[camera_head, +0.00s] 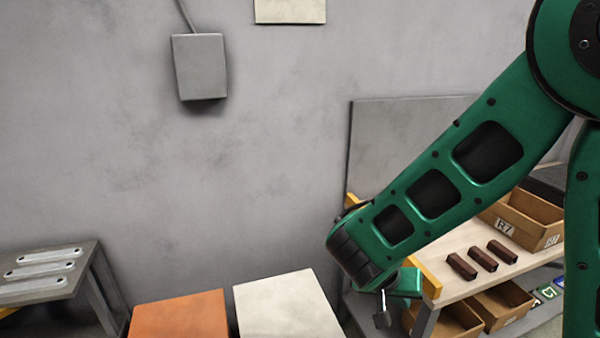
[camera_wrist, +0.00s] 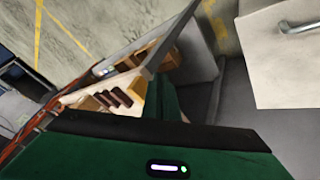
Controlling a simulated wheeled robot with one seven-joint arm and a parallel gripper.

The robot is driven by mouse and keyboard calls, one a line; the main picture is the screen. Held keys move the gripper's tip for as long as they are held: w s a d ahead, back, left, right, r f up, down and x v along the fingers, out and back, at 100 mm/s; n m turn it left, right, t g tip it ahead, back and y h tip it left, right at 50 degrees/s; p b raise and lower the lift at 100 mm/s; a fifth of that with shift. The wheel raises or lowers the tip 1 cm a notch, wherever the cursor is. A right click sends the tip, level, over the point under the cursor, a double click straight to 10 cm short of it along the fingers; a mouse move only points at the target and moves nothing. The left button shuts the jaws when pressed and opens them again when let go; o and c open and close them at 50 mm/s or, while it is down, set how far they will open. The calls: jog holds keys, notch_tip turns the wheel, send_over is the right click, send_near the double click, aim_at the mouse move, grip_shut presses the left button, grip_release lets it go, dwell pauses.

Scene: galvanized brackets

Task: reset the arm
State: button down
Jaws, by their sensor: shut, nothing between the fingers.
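My green arm reaches in from the right of the head view and bends downward near the shelf bench. My gripper (camera_head: 382,319) shows only in small part below the arm's dark end joint, low in the picture. It is shut and empty, and hangs apart from the things around it. Most of the wrist is hidden behind the arm link. In the wrist view a green part of my own body with a small light fills the bottom, and no fingertips can be made out.
A bench (camera_head: 470,285) at right holds dark brown blocks (camera_head: 462,266) and a cardboard bin (camera_head: 530,218). More bins sit below. An orange-topped box (camera_head: 180,315) and a white-topped one (camera_head: 287,306) stand at front. Metal brackets (camera_head: 42,270) lie on the left table (camera_head: 75,262).

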jog(key=s+d+r+m+g+y, duration=0.1)
jog(key=s+d+r+g, duration=0.2)
jog(key=d, duration=0.4)
jog(key=s+d+r+m+g+y, duration=0.1)
jog(key=s+d+r, duration=0.2)
jog(key=s+d, duration=0.35)
jog(key=s+d+r+y, duration=0.2)
jog(key=s, duration=0.3)
jog(key=s+d+r+y, duration=0.2)
jog(key=s+r, duration=0.1)
jog(key=s, duration=0.3)
jog(key=shift+s+d, duration=0.1)
